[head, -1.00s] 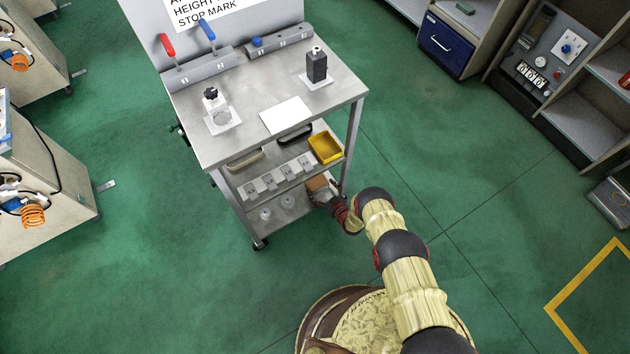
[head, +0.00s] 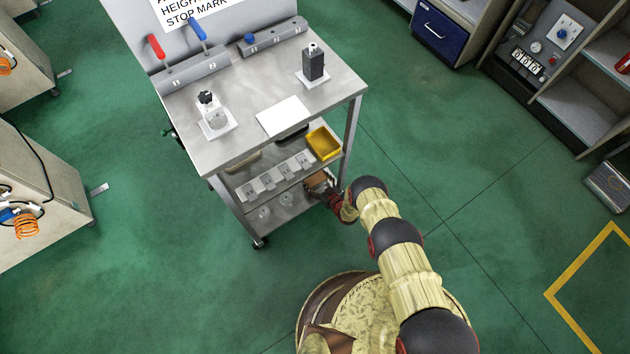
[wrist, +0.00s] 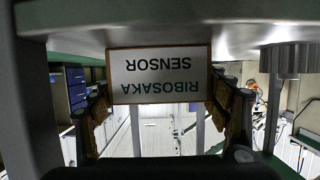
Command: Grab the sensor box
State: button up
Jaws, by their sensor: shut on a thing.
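The sensor box (wrist: 160,75) fills the upper middle of the wrist view, with a white label reading "RIBOSAKA SENSOR" upside down and a thin brown edge. My gripper (wrist: 162,94) has one finger on each side of the box and is shut on it. In the head view the box (head: 317,181) is a small brown shape at the right end of the cart's lower shelf, partly hidden by my gripper (head: 328,190). I cannot tell whether the box still touches the shelf.
The metal cart (head: 205,150) has a middle shelf with a yellow bin (head: 323,143) and grey fixtures (head: 270,180) just above my gripper. A cart leg (head: 351,135) stands close to the arm. The green floor (head: 480,200) to the right is clear.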

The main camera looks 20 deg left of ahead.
jog(key=shift+c, duration=1.2)
